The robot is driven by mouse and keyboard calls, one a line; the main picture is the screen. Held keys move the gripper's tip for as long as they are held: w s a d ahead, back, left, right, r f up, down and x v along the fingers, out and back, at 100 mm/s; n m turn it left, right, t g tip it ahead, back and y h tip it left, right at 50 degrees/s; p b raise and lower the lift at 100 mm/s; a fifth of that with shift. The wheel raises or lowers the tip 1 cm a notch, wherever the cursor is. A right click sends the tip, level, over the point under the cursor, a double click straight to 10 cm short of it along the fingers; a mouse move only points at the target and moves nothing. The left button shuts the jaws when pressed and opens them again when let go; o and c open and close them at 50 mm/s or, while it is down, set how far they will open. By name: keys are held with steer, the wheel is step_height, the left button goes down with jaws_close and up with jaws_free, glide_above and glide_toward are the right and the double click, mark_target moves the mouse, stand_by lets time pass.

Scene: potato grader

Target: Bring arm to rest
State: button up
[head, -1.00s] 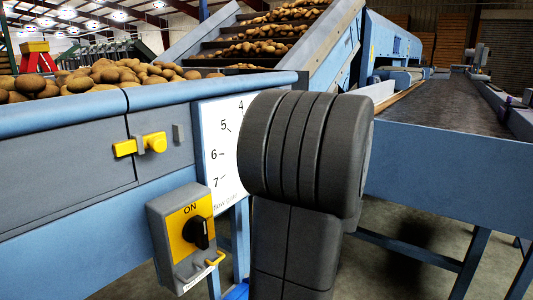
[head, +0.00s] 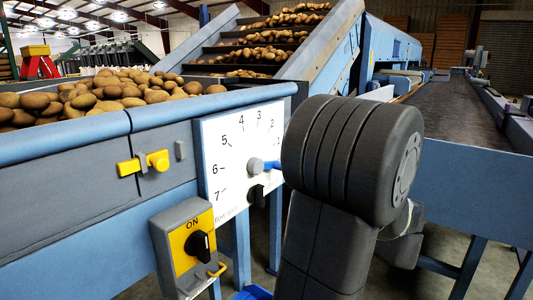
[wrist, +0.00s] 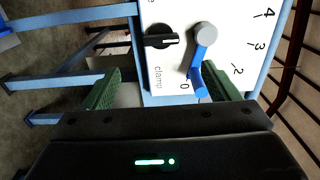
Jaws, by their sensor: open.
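My dark arm (head: 350,160) stands in front of the grader in the head view and hides my gripper there. In the wrist view my gripper (wrist: 160,90) is open, its two green fingers apart with nothing held between them. The white dial plate (head: 228,150) is beyond the fingers and also shows in the wrist view (wrist: 235,50). Its blue lever (wrist: 196,78) on a grey hub points near the 0 mark. It lies between the fingers in the picture, but I cannot tell how near. The black clamp knob (wrist: 160,37) is beside it.
A grey and yellow ON switch box (head: 190,245) and a yellow latch (head: 145,163) are on the blue grader's front. Potatoes (head: 90,95) fill the hopper. A conveyor (head: 470,115) runs along the right. Concrete floor shows beneath the frame.

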mark_target(264, 197)
steer(key=shift+m, duration=0.3)
steer(key=x, duration=0.4)
steer(key=b+x, duration=0.1)
steer(key=x, duration=0.3)
steer(key=b+x, duration=0.1)
steer(key=x, duration=0.3)
steer(key=shift+w+a+r, duration=0.2)
steer(key=shift+a+r, duration=0.1)
steer(key=shift+a, duration=0.05)
steer(key=m+p, duration=0.4)
steer(key=p, duration=0.1)
steer(key=shift+d+m+p, duration=0.1)
steer(key=shift+m+p, duration=0.2)
steer(key=m+p, duration=0.4)
steer(key=p, duration=0.1)
steer(key=m+p, duration=0.5)
steer(key=shift+f+m+p, duration=0.1)
steer(key=shift+m+p, duration=0.8)
steer(key=shift+m, duration=0.4)
steer(key=shift+f, duration=0.1)
